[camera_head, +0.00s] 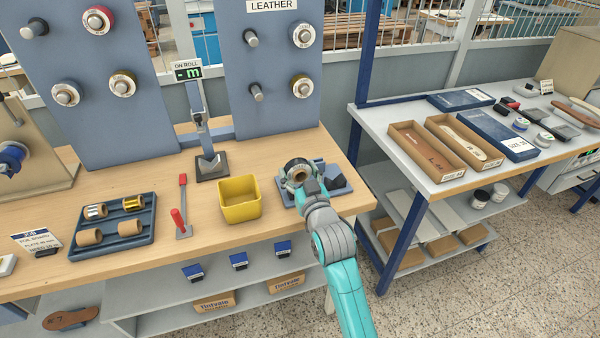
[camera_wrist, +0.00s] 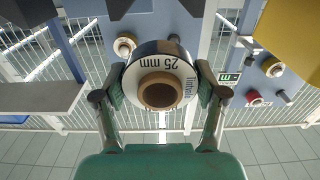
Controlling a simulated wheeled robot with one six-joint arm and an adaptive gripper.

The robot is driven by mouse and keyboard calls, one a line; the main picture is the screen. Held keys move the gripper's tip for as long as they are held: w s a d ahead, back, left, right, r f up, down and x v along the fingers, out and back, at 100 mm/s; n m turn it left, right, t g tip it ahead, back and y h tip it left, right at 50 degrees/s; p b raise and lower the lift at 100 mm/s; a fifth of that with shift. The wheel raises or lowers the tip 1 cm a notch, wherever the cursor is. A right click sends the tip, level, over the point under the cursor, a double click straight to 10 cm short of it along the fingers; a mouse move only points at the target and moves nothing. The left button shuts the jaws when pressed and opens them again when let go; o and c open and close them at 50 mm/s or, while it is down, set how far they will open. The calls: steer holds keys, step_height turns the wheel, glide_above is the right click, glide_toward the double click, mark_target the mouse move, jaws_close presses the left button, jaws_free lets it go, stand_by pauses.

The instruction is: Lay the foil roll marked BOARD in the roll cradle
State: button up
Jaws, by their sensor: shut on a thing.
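A foil roll with a white-rimmed face and a brown core (camera_wrist: 158,92) is held between the two fingers of my gripper (camera_wrist: 160,98). Its face reads "25 mm" with smaller text I cannot read surely; I see no BOARD mark. In the head view the roll (camera_head: 298,171) is at my gripper (camera_head: 304,184), over or at a blue-grey fixture (camera_head: 341,172) with dark blocks; I cannot tell whether they touch. I cannot tell which of these is the cradle.
A yellow bin (camera_head: 239,200) stands just left of the fixture. Further left are a red-handled tool (camera_head: 181,222), a blue tray (camera_head: 148,236) with several rolls, and a card naming BOARD foil (camera_head: 43,241). Peg panels (camera_head: 262,118) rise behind.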

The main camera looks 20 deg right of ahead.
steer(key=shift+f, duration=1.35)
steer(key=o, duration=1.3)
steer(key=shift+o, duration=0.2)
steer(key=shift+s, duration=0.1)
steer(key=s, duration=1.2)
